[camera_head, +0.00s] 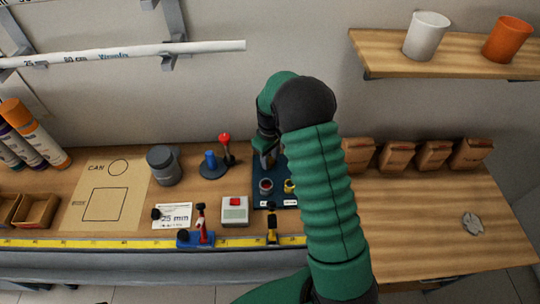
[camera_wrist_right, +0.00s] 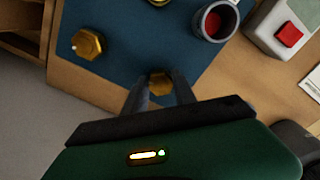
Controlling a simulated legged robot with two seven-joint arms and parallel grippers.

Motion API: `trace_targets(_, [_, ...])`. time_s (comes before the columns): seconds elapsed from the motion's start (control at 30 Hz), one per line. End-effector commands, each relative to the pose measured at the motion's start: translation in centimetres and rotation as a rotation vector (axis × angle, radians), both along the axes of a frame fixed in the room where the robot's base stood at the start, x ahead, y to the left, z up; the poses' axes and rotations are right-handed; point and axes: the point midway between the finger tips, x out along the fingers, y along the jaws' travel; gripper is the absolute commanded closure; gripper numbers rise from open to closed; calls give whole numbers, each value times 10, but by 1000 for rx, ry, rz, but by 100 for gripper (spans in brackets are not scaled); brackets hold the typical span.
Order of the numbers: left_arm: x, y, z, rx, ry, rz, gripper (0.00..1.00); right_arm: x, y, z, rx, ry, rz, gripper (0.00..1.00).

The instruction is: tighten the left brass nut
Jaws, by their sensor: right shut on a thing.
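My right gripper (camera_wrist_right: 158,90) has its two fingers on either side of a brass hex nut (camera_wrist_right: 160,82), the left one as the head view lies, and is shut on it at the blue board (camera_wrist_right: 125,62). A second brass nut (camera_wrist_right: 88,44) sits on the board, apart from the fingers. In the head view my right gripper (camera_head: 267,157) is over the back of the dark blue board (camera_head: 262,203), and my green arm hides much of it. The held nut cannot be made out there. My left gripper is not in view.
A grey cup with a red inside (camera_wrist_right: 213,22) and a brass piece (camera_head: 289,186) are on the board's front part. A red-button box (camera_head: 235,210) stands left of the board.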

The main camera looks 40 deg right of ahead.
Motion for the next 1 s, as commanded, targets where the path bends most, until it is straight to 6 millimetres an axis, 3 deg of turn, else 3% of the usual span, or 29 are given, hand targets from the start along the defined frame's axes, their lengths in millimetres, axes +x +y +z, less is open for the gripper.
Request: trace_targets(1.0, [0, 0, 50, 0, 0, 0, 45, 6, 1, 6, -6, -13, -962, 100])
